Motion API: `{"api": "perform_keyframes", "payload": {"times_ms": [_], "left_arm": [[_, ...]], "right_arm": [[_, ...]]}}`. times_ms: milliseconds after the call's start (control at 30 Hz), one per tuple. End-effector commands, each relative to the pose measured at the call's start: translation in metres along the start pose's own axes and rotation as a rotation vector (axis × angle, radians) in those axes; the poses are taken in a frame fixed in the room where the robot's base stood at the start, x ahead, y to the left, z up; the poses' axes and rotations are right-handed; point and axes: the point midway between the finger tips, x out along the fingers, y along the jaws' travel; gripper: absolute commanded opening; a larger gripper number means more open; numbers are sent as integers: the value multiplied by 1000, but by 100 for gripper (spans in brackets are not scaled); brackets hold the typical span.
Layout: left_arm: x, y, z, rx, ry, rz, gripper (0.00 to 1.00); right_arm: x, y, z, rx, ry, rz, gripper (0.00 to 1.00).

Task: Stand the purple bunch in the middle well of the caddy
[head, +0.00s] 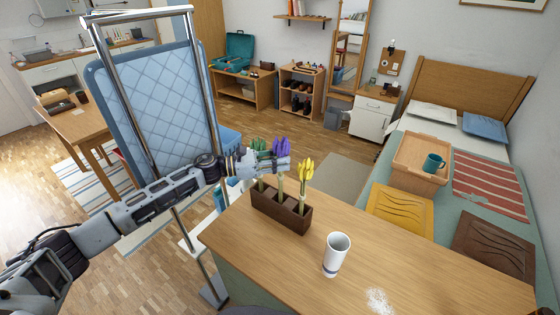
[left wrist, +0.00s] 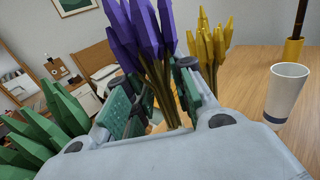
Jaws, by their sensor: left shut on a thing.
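The dark brown caddy (head: 281,213) stands on the near wooden table, with its wells in a row. A green bunch (head: 258,147) stands at its left end and a yellow bunch (head: 305,171) at its right end. My left gripper (head: 277,163) is shut on the stems of the purple bunch (head: 280,146), above the caddy's middle. The purple bunch is roughly upright, and its stems show below the gripper. I cannot tell whether their lower ends are inside the middle well. In the left wrist view the purple heads (left wrist: 142,30) rise between the fingers. My right gripper is not seen.
A white cup with a dark band (head: 337,254) stands on the table (head: 240,235) in front of the caddy, right of it. A white spill (head: 379,301) lies near the front edge. A bed with trays is beyond.

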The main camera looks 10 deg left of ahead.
Motion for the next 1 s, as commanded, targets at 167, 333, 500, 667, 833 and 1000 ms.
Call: {"api": "perform_keyframes", "payload": {"times_ms": [167, 333, 500, 667, 833, 1000], "left_arm": [[0, 0, -2, 0, 0, 0, 0], [0, 0, -1, 0, 0, 0, 0], [0, 0, -1, 0, 0, 0, 33], [0, 0, -1, 0, 0, 0, 49], [0, 0, -1, 0, 0, 0, 49], [0, 0, -1, 0, 0, 0, 49]], "right_arm": [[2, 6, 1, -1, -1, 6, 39], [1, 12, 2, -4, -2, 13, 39], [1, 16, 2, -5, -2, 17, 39], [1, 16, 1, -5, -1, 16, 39], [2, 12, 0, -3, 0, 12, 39], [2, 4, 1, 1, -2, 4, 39]]}}
